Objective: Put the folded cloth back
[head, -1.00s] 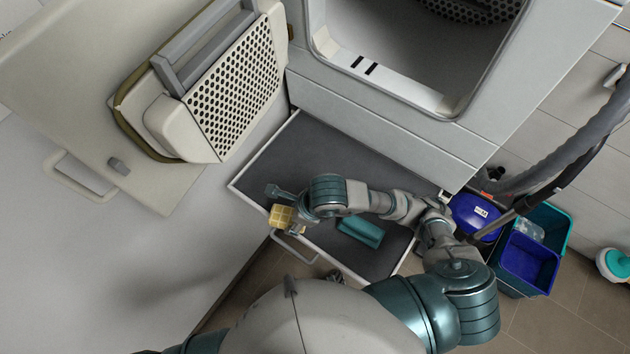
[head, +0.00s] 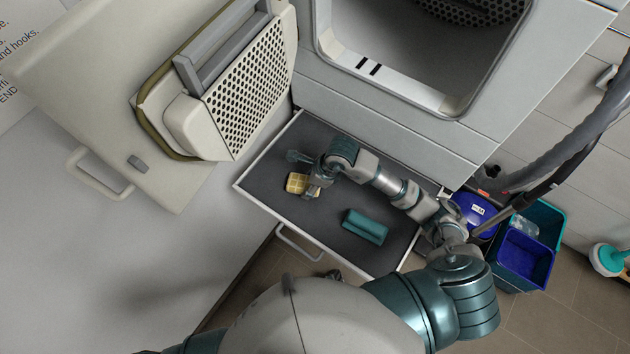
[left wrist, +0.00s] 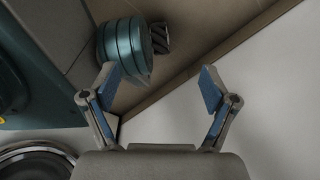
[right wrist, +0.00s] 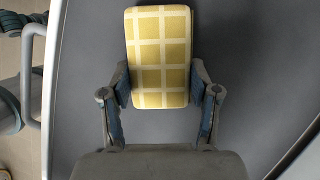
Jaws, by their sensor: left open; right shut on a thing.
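The folded cloth (head: 297,183) is yellow with a pale grid. In the right wrist view the folded cloth (right wrist: 159,55) lies between the fingers of my right gripper (right wrist: 160,88), which is shut on it. In the head view my right gripper (head: 310,189) is over the left part of the open drawer (head: 290,222), a grey-lined pull-out under the dryer. I cannot tell whether the cloth touches the drawer floor. My left gripper (left wrist: 158,90) is open and empty in the left wrist view, and it does not show in the head view.
A teal block (head: 366,226) lies in the drawer, right of the cloth. The dryer (head: 400,110) stands behind, its open door (head: 110,100) at the left. Blue buckets (head: 525,257) and a hose (head: 560,150) are at the right. The drawer's middle is clear.

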